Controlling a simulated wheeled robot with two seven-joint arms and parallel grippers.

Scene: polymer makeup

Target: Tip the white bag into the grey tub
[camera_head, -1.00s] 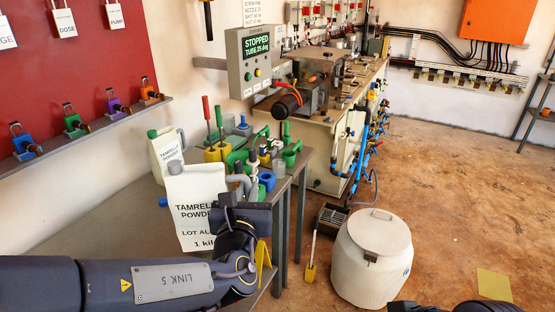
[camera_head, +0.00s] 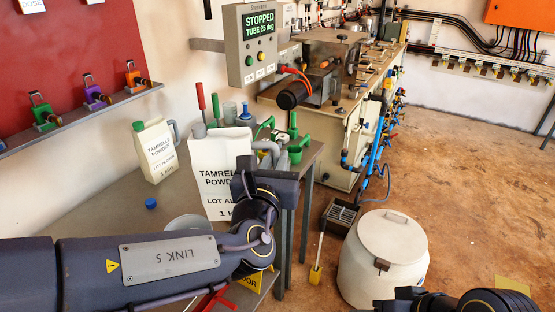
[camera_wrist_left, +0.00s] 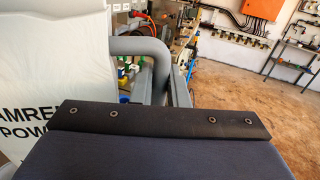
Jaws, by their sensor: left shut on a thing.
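The white bag (camera_head: 209,178), labelled TAMRELLE POWDER, is upright in the head view by the grey table. It also fills the left of the left wrist view (camera_wrist_left: 40,70). A grey curved handle (camera_wrist_left: 150,48) runs from the bag's side down toward my left gripper. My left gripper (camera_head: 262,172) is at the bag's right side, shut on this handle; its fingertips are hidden. A round grey rim (camera_head: 188,222), apparently the grey tub, shows on the table left of the bag's lower part, mostly hidden behind my left arm.
Coloured tools crowd behind the bag. A large lidded white drum (camera_head: 385,262) stands on the floor at right, near a small broom (camera_head: 317,262).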

